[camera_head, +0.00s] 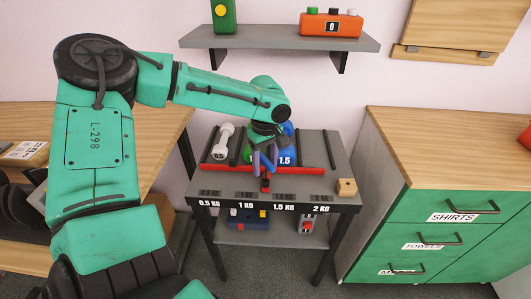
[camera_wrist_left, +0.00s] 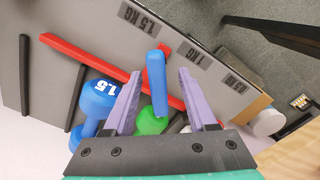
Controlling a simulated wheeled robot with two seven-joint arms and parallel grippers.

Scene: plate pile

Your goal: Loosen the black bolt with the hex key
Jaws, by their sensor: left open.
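I cannot make out a black bolt or a hex key in either view. My left gripper (camera_head: 265,160) is over the grey weight table (camera_head: 310,172), close to its red bar (camera_head: 310,170). In the left wrist view its two purple fingers (camera_wrist_left: 162,88) are open and apart. A blue bar-shaped piece (camera_wrist_left: 157,78) shows between and beyond the fingertips; I cannot tell whether they touch it. A blue 1.5 dumbbell (camera_head: 286,156) lies just right of the gripper, and a green round weight (camera_wrist_left: 151,122) shows between the fingers. My right gripper is not in view.
A white dumbbell (camera_head: 223,142) lies at the table's left. A small wooden block (camera_head: 347,187) sits at its right front corner. Green drawers (camera_head: 430,225) stand to the right. A wall shelf (camera_head: 280,38) holds an orange box (camera_head: 331,24) and a green box (camera_head: 223,17).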

